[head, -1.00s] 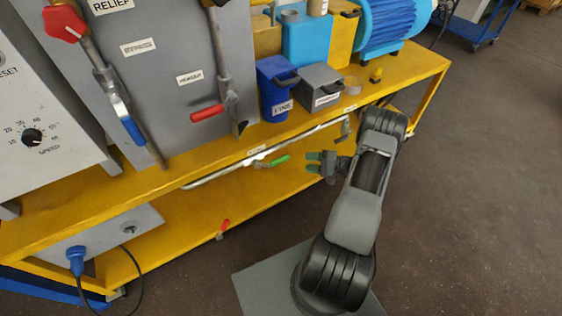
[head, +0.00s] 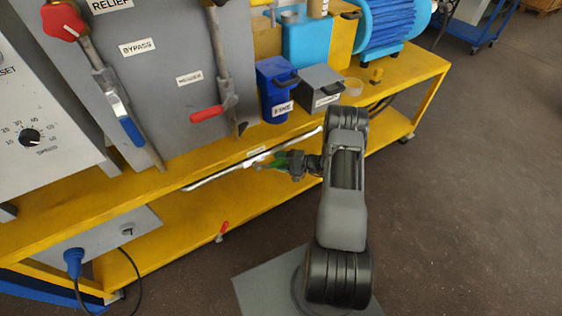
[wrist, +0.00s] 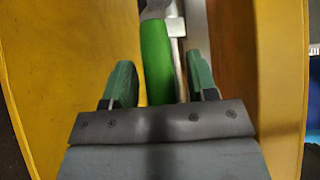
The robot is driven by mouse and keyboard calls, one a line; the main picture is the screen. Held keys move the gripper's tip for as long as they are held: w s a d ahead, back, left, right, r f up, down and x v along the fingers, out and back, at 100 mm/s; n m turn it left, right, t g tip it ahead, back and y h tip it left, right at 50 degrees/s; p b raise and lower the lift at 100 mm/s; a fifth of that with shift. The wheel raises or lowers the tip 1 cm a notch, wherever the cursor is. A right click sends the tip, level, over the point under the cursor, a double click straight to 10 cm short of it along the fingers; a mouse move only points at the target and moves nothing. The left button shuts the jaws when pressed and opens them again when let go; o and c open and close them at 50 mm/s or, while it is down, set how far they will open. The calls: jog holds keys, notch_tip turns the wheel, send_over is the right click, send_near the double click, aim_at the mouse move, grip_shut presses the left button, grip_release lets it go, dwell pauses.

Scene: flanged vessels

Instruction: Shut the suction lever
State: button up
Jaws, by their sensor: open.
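A lever with a bright green handle (wrist: 156,62) sits on the metal pipe (head: 212,178) under the front edge of the yellow bench. A small white label (head: 256,150) is above it, too small to read, so I cannot tell from it whether this is the suction lever. In the wrist view my gripper (wrist: 160,72) is open, with one green finger on each side of the handle. Gaps show between handle and fingers, the left one narrower. In the head view my gripper (head: 283,163) is at the handle and partly hides it.
The yellow bench (head: 420,75) runs along the left, with a lower shelf (head: 178,222). Two red-handled levers (head: 207,113) (head: 223,228) and a blue-handled one (head: 132,131) are nearby. A blue bin (head: 275,85) and a grey box (head: 322,82) stand above. Floor to the right is clear.

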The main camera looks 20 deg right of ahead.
grip_shut()
dwell(0.4)
jog(key=shift+d, duration=0.1)
